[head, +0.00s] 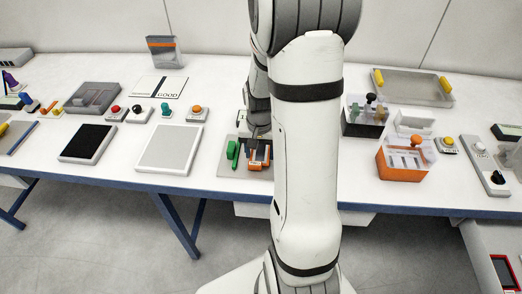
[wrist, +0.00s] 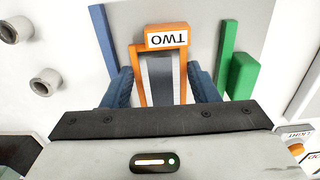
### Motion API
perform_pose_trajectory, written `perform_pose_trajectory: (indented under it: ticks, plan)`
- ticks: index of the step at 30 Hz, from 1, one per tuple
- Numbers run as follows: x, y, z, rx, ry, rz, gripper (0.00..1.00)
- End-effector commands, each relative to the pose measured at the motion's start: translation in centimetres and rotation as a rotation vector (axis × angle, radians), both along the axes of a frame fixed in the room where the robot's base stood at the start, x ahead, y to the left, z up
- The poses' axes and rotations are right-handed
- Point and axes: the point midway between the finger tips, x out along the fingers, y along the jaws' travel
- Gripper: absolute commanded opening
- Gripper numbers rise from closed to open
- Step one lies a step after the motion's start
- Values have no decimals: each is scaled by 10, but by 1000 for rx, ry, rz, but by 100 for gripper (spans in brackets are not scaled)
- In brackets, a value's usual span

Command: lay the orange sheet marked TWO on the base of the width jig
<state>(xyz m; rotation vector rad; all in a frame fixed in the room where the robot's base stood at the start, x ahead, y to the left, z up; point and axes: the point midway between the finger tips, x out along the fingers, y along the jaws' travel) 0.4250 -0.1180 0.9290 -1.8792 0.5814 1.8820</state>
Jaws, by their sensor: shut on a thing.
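The orange sheet marked TWO (wrist: 167,40) is an orange frame with a raised label tab and a grey middle. My gripper (wrist: 165,88) is shut on its two sides with blue-padded fingers. The sheet is over the grey base of the width jig (wrist: 200,20), between a blue rail (wrist: 103,40) on the left and a green rail with a green block (wrist: 242,76) on the right. In the head view my gripper (head: 259,143) holds the sheet (head: 260,158) low over the jig base (head: 228,172). I cannot tell whether the sheet touches the base. My gripper hides its near end.
A grey-topped white panel (head: 170,149) lies left of the jig. An orange box (head: 403,164) and a dark box with knobs (head: 364,120) stand to the right, beyond my arm. Several push buttons (head: 166,111) stand behind the panel. The table's front edge is close to the jig.

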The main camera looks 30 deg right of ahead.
Motion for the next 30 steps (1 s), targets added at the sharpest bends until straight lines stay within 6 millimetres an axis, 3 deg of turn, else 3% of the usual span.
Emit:
perform_pose_trajectory:
  ticks: [13, 14, 16, 25, 30]
  plan:
    - [0, 1, -11, -1, -1, 2, 31]
    - [0, 1, -10, -1, -1, 2, 56]
    - [0, 1, -9, -1, -1, 2, 62]
    - [0, 1, -6, -1, -1, 3, 63]
    - [2, 1, 12, -2, -7, 3, 63]
